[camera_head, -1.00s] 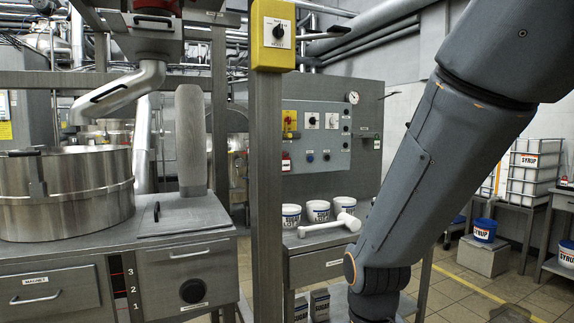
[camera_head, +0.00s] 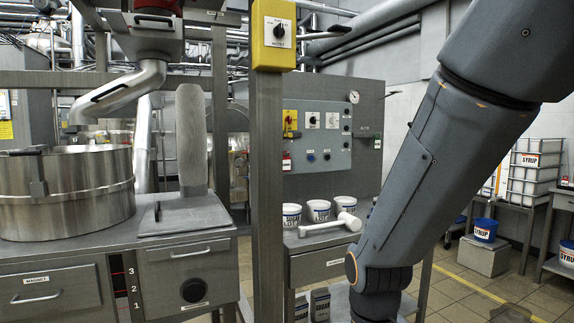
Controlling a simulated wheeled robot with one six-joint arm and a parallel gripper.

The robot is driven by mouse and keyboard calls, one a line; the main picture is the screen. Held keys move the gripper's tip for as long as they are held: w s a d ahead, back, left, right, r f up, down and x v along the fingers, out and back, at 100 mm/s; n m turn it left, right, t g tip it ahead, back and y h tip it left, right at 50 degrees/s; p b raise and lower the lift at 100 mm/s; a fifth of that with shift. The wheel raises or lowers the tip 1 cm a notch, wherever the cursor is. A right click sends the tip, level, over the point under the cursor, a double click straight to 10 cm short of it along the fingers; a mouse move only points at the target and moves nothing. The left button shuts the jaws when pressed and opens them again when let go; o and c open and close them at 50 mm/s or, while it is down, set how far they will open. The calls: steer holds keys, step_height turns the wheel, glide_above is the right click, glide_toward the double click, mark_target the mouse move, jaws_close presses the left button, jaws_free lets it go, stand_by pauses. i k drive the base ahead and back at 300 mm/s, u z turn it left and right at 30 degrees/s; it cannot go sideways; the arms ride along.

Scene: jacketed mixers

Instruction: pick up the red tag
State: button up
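A small red tag (camera_head: 286,161) with a pale lower part hangs on the front of the grey control panel (camera_head: 333,151), just below a yellow plate with a red rotary switch (camera_head: 290,120). It is small in the picture, and I cannot tell how it is fastened. My grey arm comes down from the upper right, and its lower end leaves the picture at the bottom, right of centre. My gripper is not in view, so its opening and anything in it are hidden. No part of my arm that shows touches the tag.
A steel post (camera_head: 267,200) with a yellow switch box (camera_head: 273,36) stands left of the panel. White tubs (camera_head: 318,210) and a white T-shaped tool (camera_head: 328,226) are on the bench below it. A steel kettle (camera_head: 68,195) stands at left. Tiled floor (camera_head: 463,290) shows at right.

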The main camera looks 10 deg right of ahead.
mark_target(286, 160)
steer(key=z, duration=0.8)
steer(key=k, duration=1.1)
steer(key=z, duration=0.95)
steer(key=i, duration=1.3)
steer(key=u, duration=1.25)
steer(key=i, duration=0.8)
steer(key=u, duration=0.95)
